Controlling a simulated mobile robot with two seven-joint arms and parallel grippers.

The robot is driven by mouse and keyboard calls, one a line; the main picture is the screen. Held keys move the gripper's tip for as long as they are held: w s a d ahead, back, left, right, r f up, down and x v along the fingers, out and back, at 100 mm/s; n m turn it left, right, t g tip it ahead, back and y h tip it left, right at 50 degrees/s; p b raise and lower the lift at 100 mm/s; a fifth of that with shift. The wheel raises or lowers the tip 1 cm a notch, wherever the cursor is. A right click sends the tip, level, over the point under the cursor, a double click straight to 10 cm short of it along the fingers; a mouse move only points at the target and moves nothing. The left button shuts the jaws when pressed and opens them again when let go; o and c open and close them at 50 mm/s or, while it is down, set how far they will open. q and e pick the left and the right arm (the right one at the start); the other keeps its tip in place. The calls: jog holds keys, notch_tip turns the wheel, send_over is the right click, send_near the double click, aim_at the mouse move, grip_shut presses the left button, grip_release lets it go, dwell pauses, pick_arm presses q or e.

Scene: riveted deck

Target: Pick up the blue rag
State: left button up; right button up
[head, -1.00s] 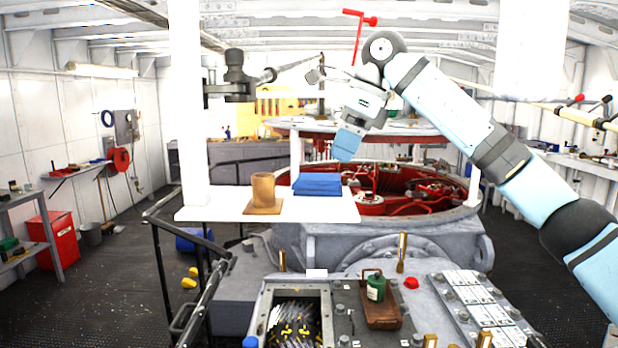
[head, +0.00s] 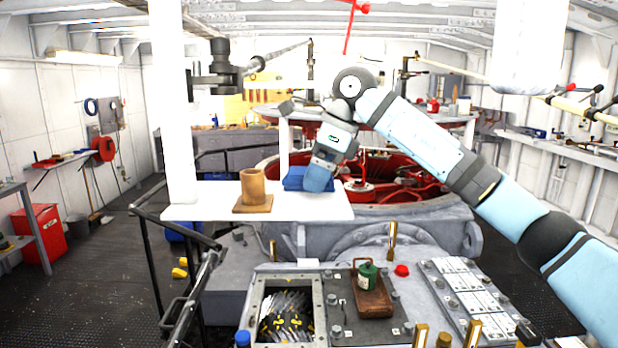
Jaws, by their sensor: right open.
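The blue rag (head: 293,179) lies folded on the white shelf (head: 300,209), right of the brown cup (head: 253,184). My right gripper (head: 317,181) points down at the rag's right end and hides that part of it. Its jaws are open. I cannot tell whether the fingers touch the rag. My left gripper is not in view.
The cup stands on a brown square base (head: 252,207). A white post (head: 178,120) rises at the shelf's left end. Behind is a round red-rimmed housing (head: 400,175). A green canister (head: 367,274) sits on a brown tray (head: 374,301) in front. The shelf's front right is clear.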

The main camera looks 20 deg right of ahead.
jog(key=c, duration=1)
jog(key=shift+r, duration=0.15)
jog(key=shift+r, duration=0.65)
jog(key=shift+s+r+b, duration=0.15)
jog(key=shift+r+b, duration=0.4)
jog(key=shift+r, duration=0.4)
jog(key=s+a+b, duration=0.1)
jog(key=s, duration=0.4)
jog(key=s+a+b, duration=0.1)
jog(key=s+a, duration=0.1)
jog(key=s, duration=0.4)
jog(key=s+a+b, duration=0.1)
jog(key=s+a, duration=0.1)
jog(key=s, duration=0.4)
